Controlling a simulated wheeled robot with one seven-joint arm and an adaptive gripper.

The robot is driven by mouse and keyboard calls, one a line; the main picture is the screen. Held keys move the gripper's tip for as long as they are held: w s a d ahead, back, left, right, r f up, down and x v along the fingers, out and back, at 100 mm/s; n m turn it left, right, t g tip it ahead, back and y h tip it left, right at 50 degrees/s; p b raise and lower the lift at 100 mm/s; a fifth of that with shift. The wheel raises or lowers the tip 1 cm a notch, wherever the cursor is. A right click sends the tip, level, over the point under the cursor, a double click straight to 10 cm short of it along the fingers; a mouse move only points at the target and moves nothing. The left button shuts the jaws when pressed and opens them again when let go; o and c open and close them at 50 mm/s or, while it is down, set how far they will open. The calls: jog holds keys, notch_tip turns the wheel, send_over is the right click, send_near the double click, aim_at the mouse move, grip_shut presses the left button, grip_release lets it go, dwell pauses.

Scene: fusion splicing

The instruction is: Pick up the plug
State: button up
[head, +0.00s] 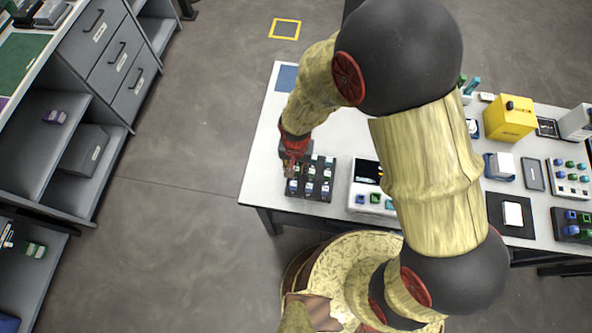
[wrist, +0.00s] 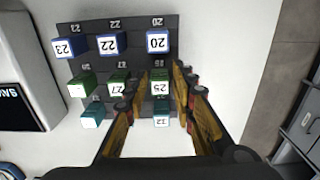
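Several small plugs with white numbered tops stand in a dark rack (wrist: 118,28) in the wrist view. The far row is blue, including one blue plug (wrist: 158,42); the middle row is green and the near row teal. My gripper (wrist: 158,80) is open, its fingers on either side of the column with a green plug (wrist: 160,87) and a teal plug (wrist: 161,121). I cannot tell whether the fingers touch either plug. In the head view my gripper (head: 293,166) is over the left part of the rack (head: 318,196), hiding some plugs.
The rack stands near the front left of a white table (head: 262,165). A white device (head: 369,190) with a black screen is just right of it. A yellow box (head: 510,118) and other trays stand farther right. Grey shelves and drawers (head: 110,60) stand across the floor at left.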

aim_at(296, 168)
jog(key=shift+c, duration=0.4)
grip_shut()
jog(key=shift+r, duration=0.2)
jog(key=shift+r, duration=0.3)
notch_tip(296, 168, up, 2)
jog(key=shift+r+p, duration=0.1)
jog(key=shift+p, duration=0.45)
jog(key=s+d+r+p, duration=0.3)
jog(key=s+d+r, duration=0.6)
jog(key=s+r, duration=0.1)
jog(key=shift+s+d, duration=0.15)
jog(key=shift+d, duration=0.15)
